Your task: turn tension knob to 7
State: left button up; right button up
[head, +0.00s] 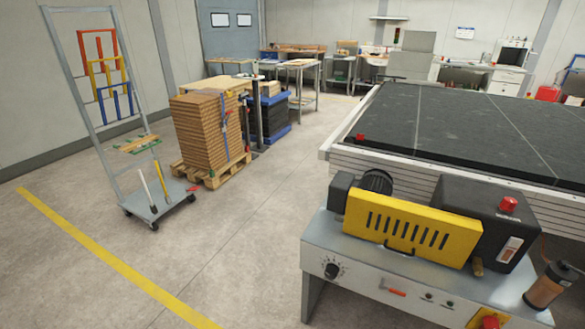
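A small dark round knob (333,270) sits on the grey front panel of the roller coater (365,291), near the panel's left end. Nothing touches the knob. Neither my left gripper nor my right gripper is in view.
Above the panel are a yellow slotted guard (410,232) and a black box with a red button (508,204). A brown cylinder (545,287) stands at the right end. A wheeled cart (158,200) and stacked boards (200,133) stand left. Floor left of the machine is clear.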

aim_at(332, 271)
jog(key=i+j, duration=0.1)
jog(key=j, duration=0.55)
jog(key=i+z, duration=0.1)
jog(key=z, duration=1.45)
